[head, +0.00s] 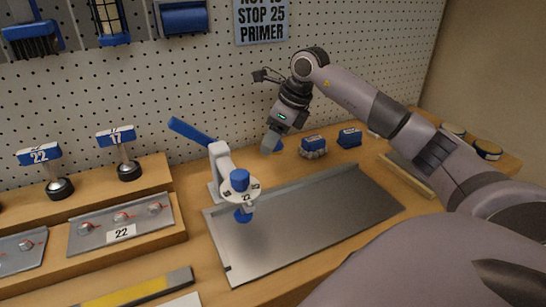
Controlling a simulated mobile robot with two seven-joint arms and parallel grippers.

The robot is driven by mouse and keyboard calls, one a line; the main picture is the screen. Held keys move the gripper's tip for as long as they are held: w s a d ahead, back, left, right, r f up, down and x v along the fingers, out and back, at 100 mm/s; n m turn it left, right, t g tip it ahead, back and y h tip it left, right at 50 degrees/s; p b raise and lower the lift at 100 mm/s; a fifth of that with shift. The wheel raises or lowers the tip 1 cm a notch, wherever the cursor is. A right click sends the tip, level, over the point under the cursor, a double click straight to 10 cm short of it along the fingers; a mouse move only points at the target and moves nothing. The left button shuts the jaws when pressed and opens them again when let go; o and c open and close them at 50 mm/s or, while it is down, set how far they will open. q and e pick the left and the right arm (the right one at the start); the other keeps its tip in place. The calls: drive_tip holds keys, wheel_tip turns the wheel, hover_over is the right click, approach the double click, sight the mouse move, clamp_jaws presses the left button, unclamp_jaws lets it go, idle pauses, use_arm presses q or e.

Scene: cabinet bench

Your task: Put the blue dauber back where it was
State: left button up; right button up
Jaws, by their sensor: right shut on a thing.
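My right gripper (271,138) is at the back of the bench, close to the pegboard, pointing down. It is shut on a small blue thing that looks like the blue dauber (278,146); only a bit of blue shows at the fingertips. I cannot tell whether it touches the bench top. My left gripper is not in view.
A press with a blue lever (192,131) stands left of my right gripper, by a bare metal tray (310,218). Round tins (487,150) sit at far right.

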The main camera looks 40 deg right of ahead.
sight(274, 153)
drive_tip(key=shift+f, duration=2.4)
drive_tip(key=shift+f, duration=0.1)
drive_tip(key=shift+f+b, duration=0.15)
drive_tip(key=shift+b, duration=0.15)
drive_tip(key=o, duration=1)
drive_tip(key=shift+r, duration=0.55)
drive_tip(key=v, duration=1.1)
drive_tip(key=shift+s+r+p, duration=0.2)
drive_tip(key=shift+p, duration=0.2)
